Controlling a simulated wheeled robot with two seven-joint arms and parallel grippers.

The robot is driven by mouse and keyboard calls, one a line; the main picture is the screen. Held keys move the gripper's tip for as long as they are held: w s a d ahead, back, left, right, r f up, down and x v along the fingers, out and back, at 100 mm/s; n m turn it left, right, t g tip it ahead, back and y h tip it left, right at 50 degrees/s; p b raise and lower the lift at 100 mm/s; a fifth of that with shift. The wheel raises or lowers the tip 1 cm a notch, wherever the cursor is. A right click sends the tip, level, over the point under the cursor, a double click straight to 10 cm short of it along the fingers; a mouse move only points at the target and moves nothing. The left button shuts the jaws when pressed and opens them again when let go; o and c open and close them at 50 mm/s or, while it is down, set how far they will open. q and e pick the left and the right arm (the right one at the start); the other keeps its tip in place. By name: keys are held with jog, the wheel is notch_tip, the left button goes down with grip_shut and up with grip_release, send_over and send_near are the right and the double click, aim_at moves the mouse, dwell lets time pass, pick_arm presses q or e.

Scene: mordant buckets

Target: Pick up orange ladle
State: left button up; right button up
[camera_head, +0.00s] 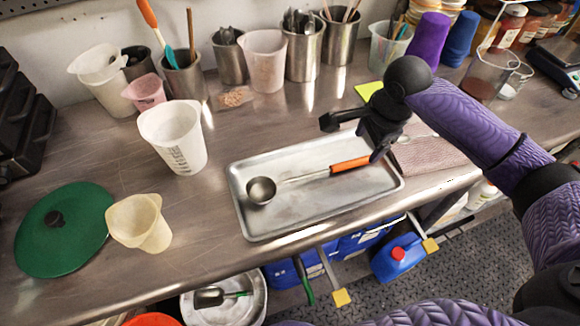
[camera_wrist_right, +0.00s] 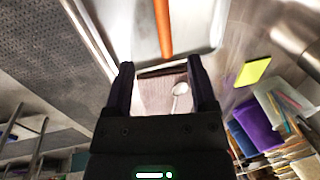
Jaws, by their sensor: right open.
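The orange ladle lies on a grey metal tray (camera_head: 300,220) on the steel counter. Its orange handle (camera_head: 350,164) points right and its round steel bowl (camera_head: 261,190) is at the tray's left. My right gripper (camera_head: 352,140) is open and empty, above the tray's right part near the handle. One finger partly reaches in front of the handle's right end. In the right wrist view the handle (camera_wrist_right: 164,28) lies beyond the open fingers (camera_wrist_right: 160,66), apart from them. My left gripper is not in view.
A white measuring jug (camera_head: 173,137), a cream cup (camera_head: 140,222) and a green lid (camera_head: 62,230) stand left of the tray. Steel utensil pots (camera_head: 302,50) line the back. A pink cloth (camera_head: 430,152) lies right of the tray. The counter's front edge is close below it.

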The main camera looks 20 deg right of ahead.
aim_at(352, 162)
jog(key=f+b, duration=0.1)
jog(key=f, duration=0.2)
jog(key=w+f+b, duration=0.1)
jog(key=f+b, duration=0.1)
jog(key=w+f+b, duration=0.1)
jog(key=f, duration=0.2)
jog(key=shift+a+f, duration=0.3)
jog(key=shift+a, duration=0.1)
jog(key=shift+f, duration=0.25)
jog(key=shift+r, duration=0.1)
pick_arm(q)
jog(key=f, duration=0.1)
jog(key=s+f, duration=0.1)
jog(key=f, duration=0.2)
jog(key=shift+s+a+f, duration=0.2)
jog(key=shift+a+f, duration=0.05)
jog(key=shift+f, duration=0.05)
pick_arm(e)
grip_shut()
jog(key=shift+w, duration=0.1)
